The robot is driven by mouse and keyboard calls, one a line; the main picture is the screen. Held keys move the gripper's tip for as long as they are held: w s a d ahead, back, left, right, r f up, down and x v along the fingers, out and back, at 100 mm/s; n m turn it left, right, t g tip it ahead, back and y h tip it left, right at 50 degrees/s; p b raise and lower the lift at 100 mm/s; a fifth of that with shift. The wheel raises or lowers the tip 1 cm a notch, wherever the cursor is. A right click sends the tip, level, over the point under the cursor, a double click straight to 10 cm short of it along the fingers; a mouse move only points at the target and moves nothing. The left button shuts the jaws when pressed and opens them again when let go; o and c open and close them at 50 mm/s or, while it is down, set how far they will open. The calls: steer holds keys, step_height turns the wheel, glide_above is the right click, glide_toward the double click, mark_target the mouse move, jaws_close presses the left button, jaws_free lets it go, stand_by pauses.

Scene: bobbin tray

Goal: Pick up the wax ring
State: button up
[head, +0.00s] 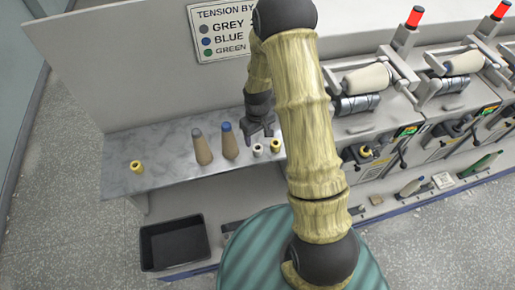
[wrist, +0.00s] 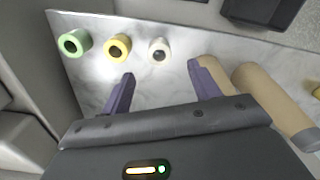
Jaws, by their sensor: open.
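Several small hollow rings stand on the grey marbled shelf (head: 172,149): a white ring (wrist: 160,46), a yellow ring (wrist: 122,42) and a green ring (wrist: 79,38) in a row in the wrist view. I cannot tell by looks alone which is the wax ring. In the head view the white ring (head: 257,150) and yellow ring (head: 275,145) stand below my gripper, and another yellow ring (head: 136,167) stands alone at the left; the green one is hidden behind my arm. My gripper (wrist: 161,71) is open and empty, its fingertips pointing toward the white ring and apart from it.
Two tan cones, one grey-tipped (head: 203,149) and one blue-tipped (head: 229,142), stand left of the white ring in the head view, close to one finger in the wrist view. A black bin (head: 146,250) sits below the shelf. Winding machines (head: 375,125) stand at the right.

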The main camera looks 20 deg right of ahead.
mark_target(257, 147)
steer(key=shift+f+p, duration=0.3)
steer(key=shift+f, duration=1.15)
steer(key=shift+w+f+p, duration=0.1)
steer(key=shift+f+p, duration=1.3)
steer(key=shift+f, duration=1.2)
steer(key=c, duration=1)
steer(key=shift+r, duration=0.1)
steer(key=shift+c, duration=0.2)
step_height(257, 147, up, 10)
steer(key=b, duration=0.3)
